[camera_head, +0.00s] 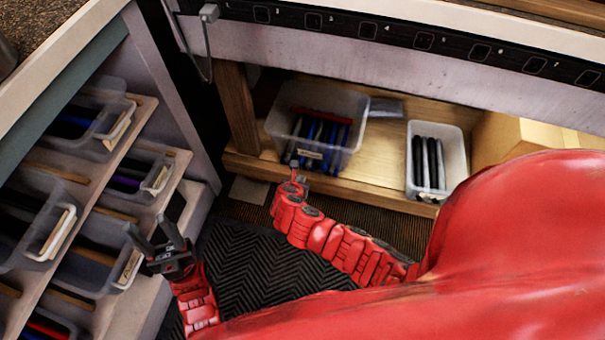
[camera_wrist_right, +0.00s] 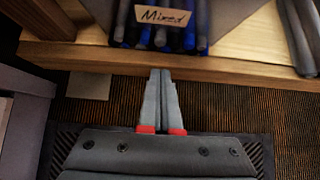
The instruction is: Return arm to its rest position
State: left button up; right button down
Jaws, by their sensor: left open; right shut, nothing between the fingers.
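My left gripper (camera_head: 147,223) is open and empty in the head view, beside the drawer bins on the left, with its fingers pointing up the picture. My right gripper (camera_head: 298,174) is at the front edge of the low wooden shelf (camera_head: 381,172), below the clear bin of mixed grips (camera_head: 345,150). In the right wrist view its two fingers (camera_wrist_right: 161,74) are shut together with nothing between them. They are in front of the bin's label "Mixed" (camera_wrist_right: 163,16); whether they touch the shelf edge cannot be told.
A white bin of black grips (camera_head: 453,158) stands further right on the shelf. Clear bins (camera_head: 58,232) fill the rack at left, close to my left gripper. The numbered bench edge (camera_head: 390,30) overhangs the shelf. A dark ribbed mat (camera_head: 265,272) covers the floor.

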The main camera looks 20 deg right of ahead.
jog(key=shift+s+a+r, duration=0.1)
jog(key=shift+s+r, duration=0.05)
jog(key=shift+s, duration=0.05)
